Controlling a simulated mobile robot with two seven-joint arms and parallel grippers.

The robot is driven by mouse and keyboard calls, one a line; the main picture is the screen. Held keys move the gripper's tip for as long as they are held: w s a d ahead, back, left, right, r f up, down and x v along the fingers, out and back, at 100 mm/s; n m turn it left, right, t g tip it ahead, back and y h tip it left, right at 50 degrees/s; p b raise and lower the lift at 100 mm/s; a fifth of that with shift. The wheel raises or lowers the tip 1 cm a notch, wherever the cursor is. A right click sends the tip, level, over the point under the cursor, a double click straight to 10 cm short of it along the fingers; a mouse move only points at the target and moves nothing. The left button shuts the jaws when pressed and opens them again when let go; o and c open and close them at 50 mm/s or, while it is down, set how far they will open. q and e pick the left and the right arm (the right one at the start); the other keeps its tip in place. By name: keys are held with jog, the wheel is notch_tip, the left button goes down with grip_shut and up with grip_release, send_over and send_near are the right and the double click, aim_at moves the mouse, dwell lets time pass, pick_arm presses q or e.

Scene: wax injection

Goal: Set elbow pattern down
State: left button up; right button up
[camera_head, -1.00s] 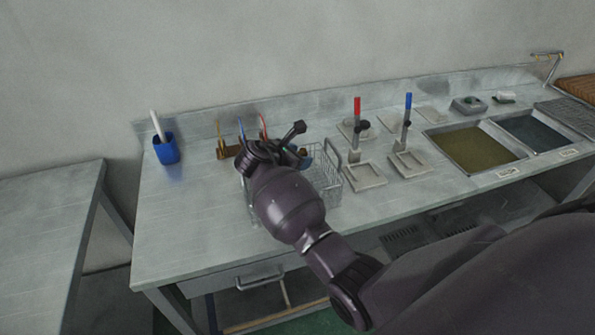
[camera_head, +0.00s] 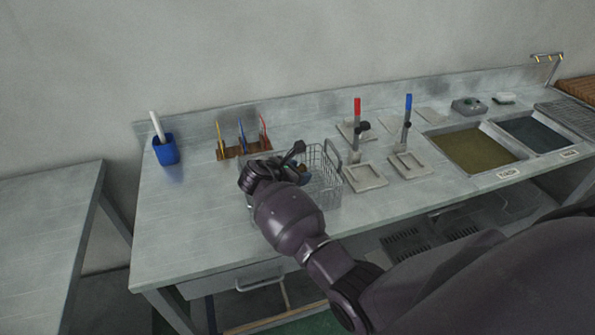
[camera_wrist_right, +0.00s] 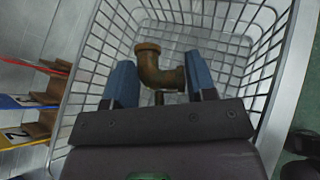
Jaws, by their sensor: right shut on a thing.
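The brown elbow pattern (camera_wrist_right: 150,62) shows in the right wrist view between the two blue fingers of my right gripper (camera_wrist_right: 163,82), which is shut on it. The wire basket (camera_wrist_right: 255,68) lies around and below the pattern. I cannot tell whether the pattern touches the basket's floor. In the head view my right gripper (camera_head: 301,172) is at the left part of the basket (camera_head: 330,183); my wrist hides the basket's left side and the pattern. My left gripper is not in view.
A blue cup (camera_head: 166,151) is at the left. Two clamp stands with red (camera_head: 357,107) and blue (camera_head: 408,101) tops are right of the basket. The bench's left front is clear.

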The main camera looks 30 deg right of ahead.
jog(key=shift+f, duration=0.4)
jog(key=o, duration=0.9)
jog(key=shift+r, duration=0.15)
jog(key=shift+r, duration=0.3)
jog(key=v, duration=1.2)
jog(key=shift+r, duration=0.2)
jog(key=shift+s, duration=0.1)
